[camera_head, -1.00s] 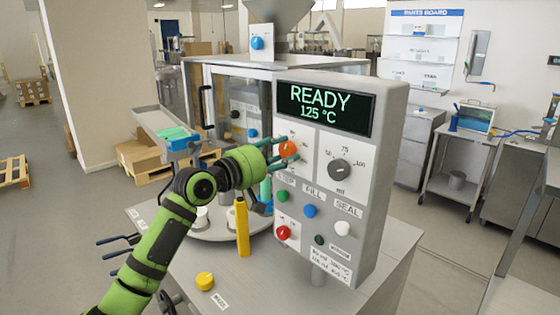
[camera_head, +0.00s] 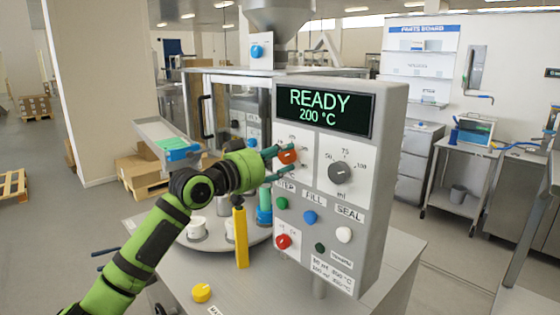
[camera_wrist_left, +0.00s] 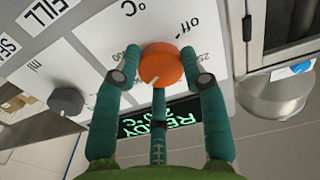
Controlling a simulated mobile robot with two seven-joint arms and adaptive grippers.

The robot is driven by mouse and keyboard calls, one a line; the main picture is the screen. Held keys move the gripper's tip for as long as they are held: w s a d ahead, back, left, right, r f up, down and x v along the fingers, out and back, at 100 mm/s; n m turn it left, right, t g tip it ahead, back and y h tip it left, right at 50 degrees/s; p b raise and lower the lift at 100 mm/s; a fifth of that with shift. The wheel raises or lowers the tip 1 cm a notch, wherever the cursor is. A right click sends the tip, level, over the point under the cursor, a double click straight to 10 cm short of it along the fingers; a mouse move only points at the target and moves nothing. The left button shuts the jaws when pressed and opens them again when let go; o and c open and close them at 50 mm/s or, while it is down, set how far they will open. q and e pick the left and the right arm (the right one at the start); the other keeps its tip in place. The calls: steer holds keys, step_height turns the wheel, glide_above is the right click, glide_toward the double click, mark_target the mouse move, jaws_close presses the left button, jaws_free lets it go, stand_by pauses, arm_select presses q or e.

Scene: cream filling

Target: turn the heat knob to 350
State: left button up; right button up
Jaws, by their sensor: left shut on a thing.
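The orange heat knob (camera_head: 287,156) is on the upper left of the grey control panel (camera_head: 395,150). The panel display (camera_head: 325,108) reads READY and 200 °C. My left gripper (camera_head: 280,163) is shut on the orange knob, with its green arm coming in from the left. In the left wrist view the teal fingers close around the orange knob (camera_wrist_left: 161,64) from both sides. Marks "off", "250" and "400" show around the knob there. Its pointer is partly hard to read. My right gripper is not in view.
A dark ml knob (camera_head: 340,172) sits right of the heat knob. Below are green (camera_head: 282,203), blue (camera_head: 310,217), white (camera_head: 344,234) and red (camera_head: 283,241) buttons. A yellow upright object (camera_head: 240,238) and a yellow cap (camera_head: 202,292) are near my left arm.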

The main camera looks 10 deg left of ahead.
arm_select(q)
steer(key=shift+f+m, duration=0.3)
steer(key=shift+f, duration=0.25)
steer(key=o, duration=1.1)
steer(key=shift+o, duration=0.2)
steer(key=shift+w+r, duration=0.1)
steer(key=shift+r, duration=0.15)
steer(key=v, duration=1.2)
